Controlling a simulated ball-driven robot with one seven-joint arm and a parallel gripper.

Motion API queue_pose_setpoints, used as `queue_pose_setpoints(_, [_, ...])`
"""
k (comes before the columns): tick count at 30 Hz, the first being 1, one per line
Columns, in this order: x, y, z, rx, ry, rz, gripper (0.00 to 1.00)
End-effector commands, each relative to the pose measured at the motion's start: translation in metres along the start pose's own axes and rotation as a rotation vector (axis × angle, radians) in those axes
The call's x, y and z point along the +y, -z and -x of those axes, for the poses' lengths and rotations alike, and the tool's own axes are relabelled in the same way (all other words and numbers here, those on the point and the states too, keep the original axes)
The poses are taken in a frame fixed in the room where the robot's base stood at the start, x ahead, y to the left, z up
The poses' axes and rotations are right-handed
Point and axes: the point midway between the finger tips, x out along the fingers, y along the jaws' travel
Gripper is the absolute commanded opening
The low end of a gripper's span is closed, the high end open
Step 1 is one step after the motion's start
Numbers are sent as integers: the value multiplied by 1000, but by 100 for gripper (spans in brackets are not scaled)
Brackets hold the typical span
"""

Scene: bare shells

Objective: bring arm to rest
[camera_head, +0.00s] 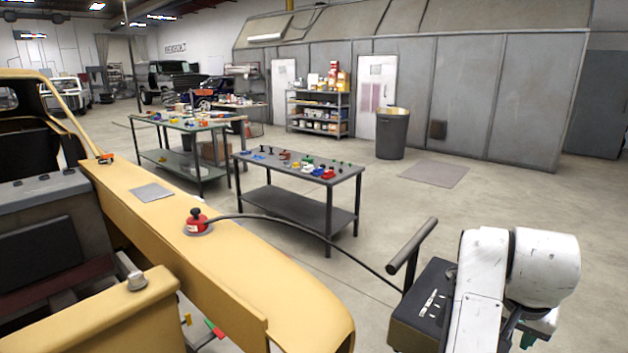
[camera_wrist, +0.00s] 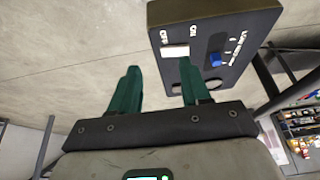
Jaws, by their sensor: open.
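My arm (camera_head: 510,270), white with scuffs, is folded at the lower right of the head view. My gripper (camera_wrist: 158,88) shows in the wrist view with two green fingers spread apart and nothing between them. In the head view only a bit of green shows under the arm, so the fingertips are mostly hidden there. A dark control box (camera_wrist: 235,30) with a white switch, a blue knob and lettering lies just beyond the right finger. I cannot tell whether the finger touches it. The same box (camera_head: 425,305) stands left of my arm in the head view.
A black handle (camera_head: 412,245) rises from the box, and a cable (camera_head: 330,243) runs to a red device (camera_head: 196,220) on a tan vehicle body (camera_head: 240,275). A dark table (camera_head: 300,180) with small items stands beyond. Open concrete floor (camera_head: 490,205) lies behind the arm.

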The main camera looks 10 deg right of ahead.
Motion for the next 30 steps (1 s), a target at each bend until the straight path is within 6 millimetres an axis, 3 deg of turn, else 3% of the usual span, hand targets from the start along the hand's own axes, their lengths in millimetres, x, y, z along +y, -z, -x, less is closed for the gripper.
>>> queue_pose_setpoints(11, [11, -18, -21, 17, -22, 81, 47])
queue_pose_setpoints(20, [28, -51, -52, 25, -42, 217, 47])
queue_pose_setpoints(26, [48, -103, -84, 4, -42, 385, 47])
queue_pose_setpoints(30, [65, -157, -107, -39, -16, 530, 47])
